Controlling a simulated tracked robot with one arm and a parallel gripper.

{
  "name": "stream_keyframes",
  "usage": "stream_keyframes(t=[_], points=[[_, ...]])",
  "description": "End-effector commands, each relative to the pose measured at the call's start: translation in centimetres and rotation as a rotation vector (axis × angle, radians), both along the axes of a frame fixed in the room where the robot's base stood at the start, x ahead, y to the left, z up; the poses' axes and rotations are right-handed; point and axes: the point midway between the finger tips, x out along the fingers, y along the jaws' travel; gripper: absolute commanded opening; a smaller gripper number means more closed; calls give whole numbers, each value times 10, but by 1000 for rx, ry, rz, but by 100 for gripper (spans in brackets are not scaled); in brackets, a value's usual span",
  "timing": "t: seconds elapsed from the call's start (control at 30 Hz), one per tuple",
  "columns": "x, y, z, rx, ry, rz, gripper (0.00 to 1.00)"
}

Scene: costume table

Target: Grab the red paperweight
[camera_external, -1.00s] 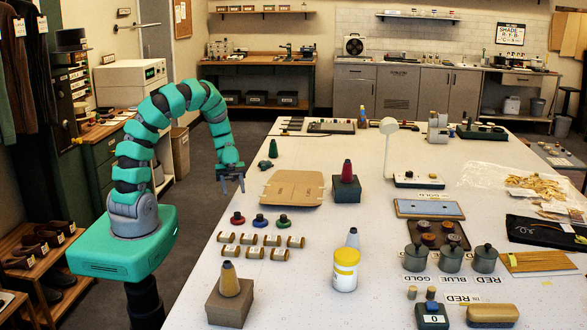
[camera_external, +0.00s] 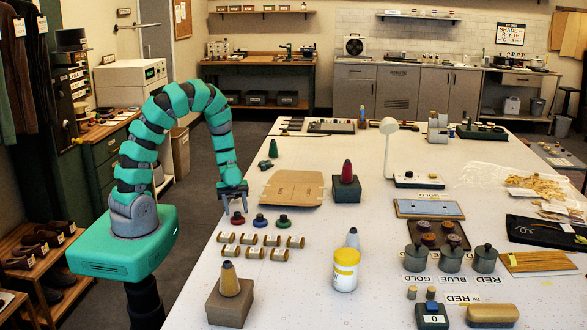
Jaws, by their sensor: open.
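The red paperweight (camera_external: 237,219), a small round piece with a red top and dark base, stands on the white table near its left edge. It is the left one in a row with a blue paperweight (camera_external: 260,220) and a green one (camera_external: 283,221). My gripper (camera_external: 235,208) is open and points down just above and behind the red paperweight. Its fingers are spread to either side of it in the picture. I cannot tell whether they touch it or how far down they reach.

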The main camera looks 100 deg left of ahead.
Motion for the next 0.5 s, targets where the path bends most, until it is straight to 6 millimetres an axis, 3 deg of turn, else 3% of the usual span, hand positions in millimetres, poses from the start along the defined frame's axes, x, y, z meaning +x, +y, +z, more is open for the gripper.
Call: stream_keyframes(t=[0.33, 0.37, 0.5], points=[[2, -4, -2, 1, 0, 0, 48], [2, -4, -2, 1, 0, 0, 43], [2, -4, -2, 1, 0, 0, 4]])
